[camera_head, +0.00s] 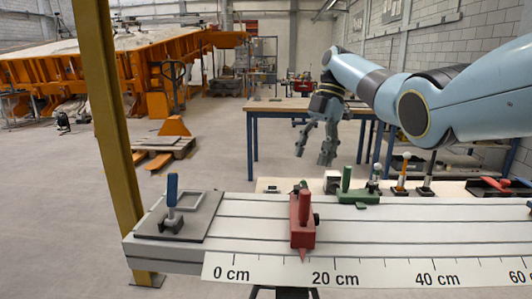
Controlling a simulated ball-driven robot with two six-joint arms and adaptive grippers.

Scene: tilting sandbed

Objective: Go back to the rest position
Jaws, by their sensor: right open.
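My right arm (400,95) comes in from the right edge and bends down. Its gripper (313,153) hangs open and empty, with two dark grey fingers apart and pointing down. In the picture it sits above the red block on the grooved bench, with a gap between them. Its depth relative to the bench is hard to tell. My left gripper is not in view.
A light grooved bench (250,228) with a cm scale (380,272) crosses the front. It carries a red pointer block (302,222), a green block (357,194) and a blue-handled clamp (172,195). A yellow post (108,120) stands left. Open floor lies behind.

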